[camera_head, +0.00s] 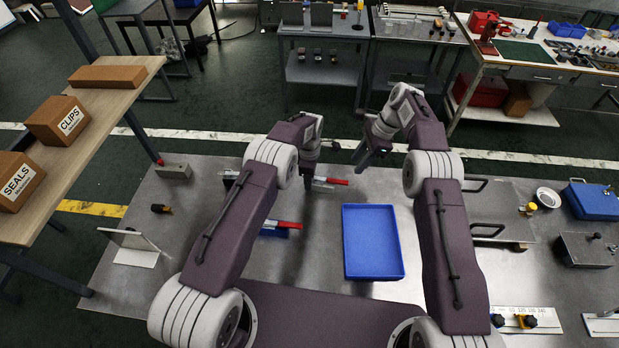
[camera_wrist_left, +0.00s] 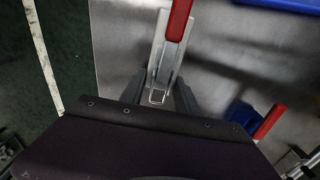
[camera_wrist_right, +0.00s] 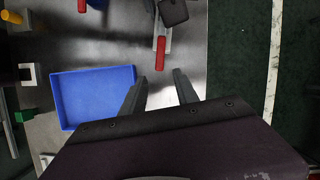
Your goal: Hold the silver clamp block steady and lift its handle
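The silver clamp block (camera_wrist_left: 157,75) lies on the grey metal bench with its red handle (camera_wrist_left: 180,18) pointing away from my left gripper. The handle also shows in the head view (camera_head: 338,181) and the right wrist view (camera_wrist_right: 161,52). My left gripper (camera_wrist_left: 160,88) looks open, its fingers on either side of the block's near end. Contact cannot be told. In the head view it (camera_head: 308,182) partly hides the block. My right gripper (camera_wrist_right: 161,80) is open and empty, above the bench beyond the handle's end; it also shows in the head view (camera_head: 366,152).
A blue tray (camera_head: 373,274) lies right of the clamp. A blue clamp with a red handle (camera_head: 287,225) is nearer my base. A grey block (camera_head: 174,171) stands at the bench's far left edge. Bare bench surrounds the silver clamp's handle end.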

